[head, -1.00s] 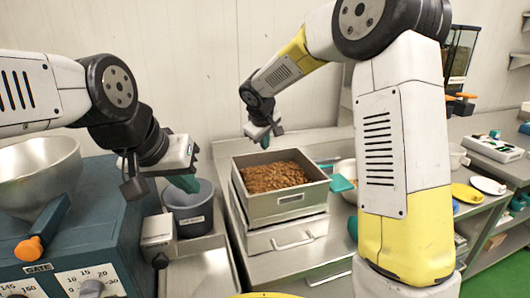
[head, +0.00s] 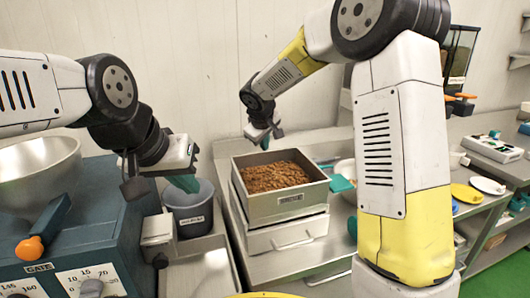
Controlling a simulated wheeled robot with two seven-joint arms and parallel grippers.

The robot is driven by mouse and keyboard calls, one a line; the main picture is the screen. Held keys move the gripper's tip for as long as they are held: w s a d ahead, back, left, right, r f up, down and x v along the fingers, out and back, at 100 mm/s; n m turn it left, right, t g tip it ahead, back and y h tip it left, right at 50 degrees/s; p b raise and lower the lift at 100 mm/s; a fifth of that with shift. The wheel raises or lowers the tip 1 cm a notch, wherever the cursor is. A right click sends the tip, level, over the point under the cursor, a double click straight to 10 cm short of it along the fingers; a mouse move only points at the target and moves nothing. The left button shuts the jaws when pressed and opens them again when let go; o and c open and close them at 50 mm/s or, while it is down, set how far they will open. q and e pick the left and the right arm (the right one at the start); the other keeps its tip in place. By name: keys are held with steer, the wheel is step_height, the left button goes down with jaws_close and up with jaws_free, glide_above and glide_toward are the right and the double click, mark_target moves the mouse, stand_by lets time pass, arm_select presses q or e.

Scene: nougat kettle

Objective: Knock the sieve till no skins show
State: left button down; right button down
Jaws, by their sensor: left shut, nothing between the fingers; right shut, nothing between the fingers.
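The sieve (head: 288,205) is a square metal box on a metal drawer unit (head: 290,236), holding a layer of brown nuts or skins (head: 274,176). Which of the two the brown pieces are, I cannot tell. My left gripper (head: 187,183) is shut and empty, its green fingertips above the grey bucket to the left of the sieve. My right gripper (head: 266,140) is shut and empty, above and behind the sieve's back rim, apart from it.
The grey labelled bucket (head: 190,220) stands left of the sieve. A blue machine with a GATE label (head: 85,225) and metal bowl (head: 35,170) is at the left. My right arm hides part of the counter; yellow and white dishes (head: 467,193) lie on the right.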

steer(key=shift+s+d+f, duration=0.15)
steer(key=shift+s+f, duration=0.05)
steer(key=shift+f, duration=0.3)
steer(key=shift+s+d+f, duration=0.15)
steer(key=shift+s+f, duration=0.05)
steer(key=shift+f, duration=0.3)
steer(key=shift+w+r, duration=0.1)
steer(key=shift+r, duration=0.05)
steer(key=shift+w+r, duration=0.15)
steer(key=shift+r, duration=0.3)
steer(key=shift+w+a+r, duration=0.15)
steer(key=shift+w+r, duration=0.05)
steer(key=shift+r, duration=0.7)
steer(key=shift+w+a+r, duration=0.1)
steer(key=shift+w+r, duration=0.15)
steer(key=shift+r, duration=0.7)
steer(key=shift+w+a+r, duration=0.15)
steer(key=shift+w+r, duration=0.05)
steer(key=shift+r, duration=0.7)
